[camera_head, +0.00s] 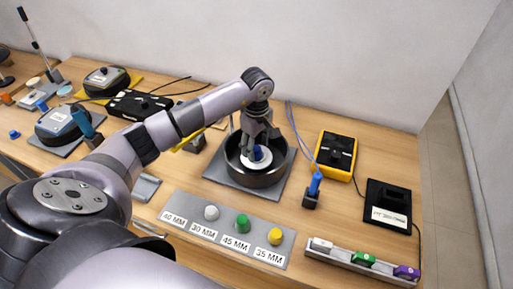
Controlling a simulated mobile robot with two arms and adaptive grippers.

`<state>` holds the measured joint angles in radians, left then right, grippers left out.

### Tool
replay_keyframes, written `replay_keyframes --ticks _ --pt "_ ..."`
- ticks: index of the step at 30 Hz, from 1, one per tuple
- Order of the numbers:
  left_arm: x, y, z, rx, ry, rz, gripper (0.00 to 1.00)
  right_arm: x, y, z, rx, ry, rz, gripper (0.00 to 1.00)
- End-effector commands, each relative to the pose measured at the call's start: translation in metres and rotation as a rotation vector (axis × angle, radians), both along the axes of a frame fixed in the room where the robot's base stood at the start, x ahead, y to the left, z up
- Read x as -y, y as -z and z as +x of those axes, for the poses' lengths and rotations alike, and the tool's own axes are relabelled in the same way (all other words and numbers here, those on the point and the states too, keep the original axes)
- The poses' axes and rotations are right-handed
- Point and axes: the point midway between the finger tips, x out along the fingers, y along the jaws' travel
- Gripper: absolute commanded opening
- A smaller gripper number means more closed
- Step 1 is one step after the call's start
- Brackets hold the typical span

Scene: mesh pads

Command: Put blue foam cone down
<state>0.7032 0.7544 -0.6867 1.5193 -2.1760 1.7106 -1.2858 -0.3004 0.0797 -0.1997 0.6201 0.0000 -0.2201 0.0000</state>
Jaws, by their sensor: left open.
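The blue foam cone (257,152) is small in the head view and stands on a white disc (263,163) inside a dark round bowl (283,176). My left gripper (256,146) points down into the bowl, open, with its fingers around or just above the cone. The fingers hide part of the cone, and I cannot tell whether they touch it. The bowl rests on a grey square plate (222,174). My right gripper is not in view.
A grey strip (178,203) with white, green and yellow cones and size labels lies in front. To the right are a blue-handled tool (315,184), a yellow-edged device (336,154), a black box (388,205) and a switch bar (362,262). More devices stand left.

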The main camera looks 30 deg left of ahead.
Motion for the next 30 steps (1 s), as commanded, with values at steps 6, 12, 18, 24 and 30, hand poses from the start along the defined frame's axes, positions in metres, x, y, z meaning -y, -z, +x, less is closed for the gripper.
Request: replay_keyframes --ticks 6,12,18,24,30 --pt "-0.001 -0.044 0.002 0.008 0.001 0.003 0.52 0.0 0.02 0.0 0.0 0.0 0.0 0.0" --pt "-0.001 -0.084 0.001 0.006 0.001 0.003 0.52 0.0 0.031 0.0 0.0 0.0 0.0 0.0" --pt "0.0 -0.105 0.0 0.002 0.0 0.002 0.52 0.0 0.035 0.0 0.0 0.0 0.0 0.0" --pt "0.0 -0.109 -0.001 0.0 0.0 0.001 0.52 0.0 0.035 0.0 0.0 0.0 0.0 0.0" --pt "0.0 -0.109 0.0 0.0 0.0 0.001 0.52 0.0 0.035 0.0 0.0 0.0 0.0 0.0"
